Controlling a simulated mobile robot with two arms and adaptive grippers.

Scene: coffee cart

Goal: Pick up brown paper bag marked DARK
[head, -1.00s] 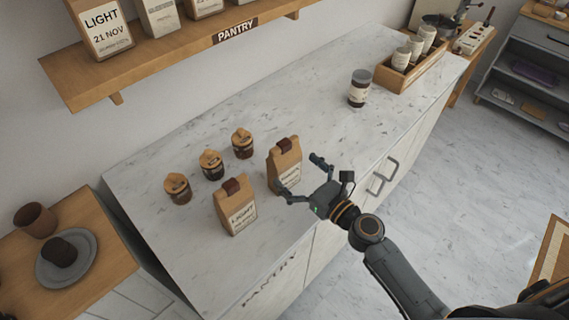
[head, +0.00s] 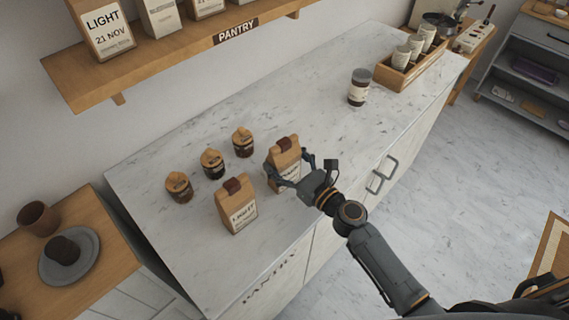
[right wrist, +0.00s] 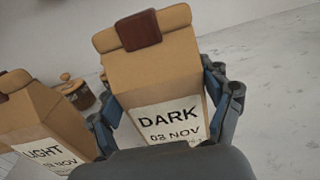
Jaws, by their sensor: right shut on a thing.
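The brown paper bag marked DARK (head: 285,153) stands upright on the marble counter in the head view, with a dark red-brown clip on its folded top. In the right wrist view the DARK bag (right wrist: 150,80) fills the middle, its label reading DARK 03 NOV. My right gripper (head: 290,172) is shut on this bag, with one finger on each side of it, as the right wrist view (right wrist: 165,108) also shows. The lower part of the bag is hidden behind the gripper. My left gripper is not in view.
A brown bag marked LIGHT (head: 237,207) stands close to the left of the DARK bag. Several small jars with wooden lids (head: 212,163) stand behind them. A dark-lidded jar (head: 359,87) and a wooden tray (head: 390,80) stand farther back. The counter's middle (head: 310,105) is clear.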

